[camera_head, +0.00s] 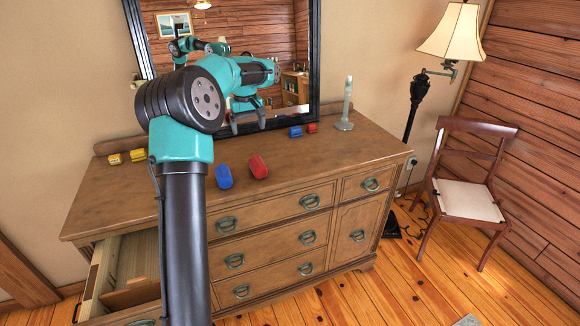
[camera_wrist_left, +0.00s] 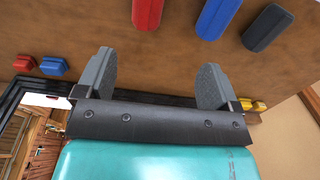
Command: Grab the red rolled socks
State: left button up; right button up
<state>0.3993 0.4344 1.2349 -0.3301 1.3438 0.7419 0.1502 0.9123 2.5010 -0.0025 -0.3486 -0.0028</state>
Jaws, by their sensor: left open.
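The red rolled socks (camera_head: 258,167) lie on the dresser top near its front edge, just right of a blue roll (camera_head: 223,176). In the left wrist view the red roll (camera_wrist_left: 147,12) is cut off by the top edge, beyond the fingertips. My left gripper (camera_head: 248,121) is open and empty, with its fingers pointing down behind the red roll, near the mirror. Both fingers also show apart in the left wrist view (camera_wrist_left: 156,78), touching nothing. My right gripper is not in view.
A dark roll (camera_wrist_left: 267,27) lies beyond the blue one, hidden in the head view. Small yellow pieces (camera_head: 115,158), a small blue piece (camera_head: 295,132) and a small red piece (camera_head: 311,128) sit by the mirror (camera_head: 316,60). A candlestick (camera_head: 345,122) stands right. A lower-left drawer (camera_head: 97,280) is open.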

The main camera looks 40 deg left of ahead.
aim_at(257, 161)
pick_arm(q)
jog(key=shift+w+d, duration=0.45)
jog(key=shift+w, duration=0.1)
notch_tip(257, 161, down, 12)
jog(key=shift+f, duration=0.1)
dwell(0.5)
jog(key=shift+w+f, duration=0.2)
jog(key=shift+f, duration=1.1)
jog(key=shift+w+f, duration=0.15)
jog(key=shift+f, duration=1.15)
